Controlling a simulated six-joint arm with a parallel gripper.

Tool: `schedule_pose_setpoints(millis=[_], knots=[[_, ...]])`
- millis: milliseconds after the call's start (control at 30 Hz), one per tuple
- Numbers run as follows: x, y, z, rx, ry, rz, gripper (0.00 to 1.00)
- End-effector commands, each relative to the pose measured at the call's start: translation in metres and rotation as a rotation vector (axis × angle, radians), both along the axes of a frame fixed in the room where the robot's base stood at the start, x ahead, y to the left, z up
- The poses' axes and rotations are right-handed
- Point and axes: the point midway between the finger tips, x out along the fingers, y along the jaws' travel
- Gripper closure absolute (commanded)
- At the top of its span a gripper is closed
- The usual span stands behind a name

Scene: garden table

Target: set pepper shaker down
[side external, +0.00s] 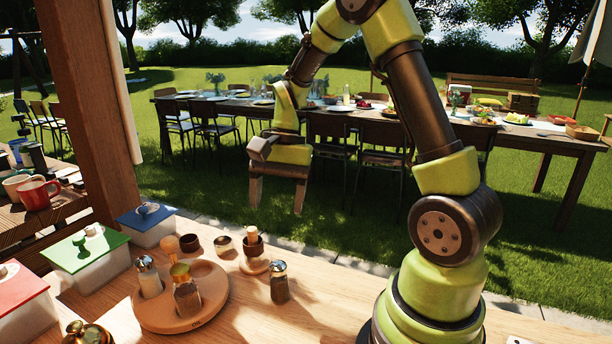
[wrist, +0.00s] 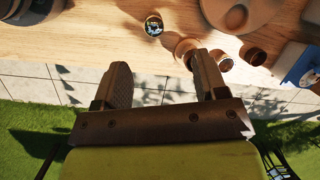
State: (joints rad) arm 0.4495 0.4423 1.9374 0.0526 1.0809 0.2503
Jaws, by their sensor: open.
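A salt shaker (side external: 150,279) and a gold-capped shaker (side external: 187,297) stand on the tray.
Lidded boxes, blue (side external: 148,229), green (side external: 92,262) and red (side external: 22,305), line the left. A wooden post (side external: 85,110) rises there.

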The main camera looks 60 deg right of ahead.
Motion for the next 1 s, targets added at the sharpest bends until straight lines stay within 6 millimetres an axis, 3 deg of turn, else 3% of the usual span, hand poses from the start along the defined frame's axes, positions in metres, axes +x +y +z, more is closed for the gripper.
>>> schedule_pose_setpoints(millis=[33, 200, 400, 633, 1000], knots=[[-0.003, 0.012, 0.021, -0.036, -0.067, 0.066, 0.34], [-0.029, 0.05, 0.075, -0.154, -0.283, 0.291, 0.34], [-0.074, 0.084, 0.113, -0.276, -0.54, 0.533, 0.34], [-0.111, 0.101, 0.126, -0.363, -0.741, 0.7, 0.34], [-0.118, 0.104, 0.127, -0.382, -0.785, 0.734, 0.34]])
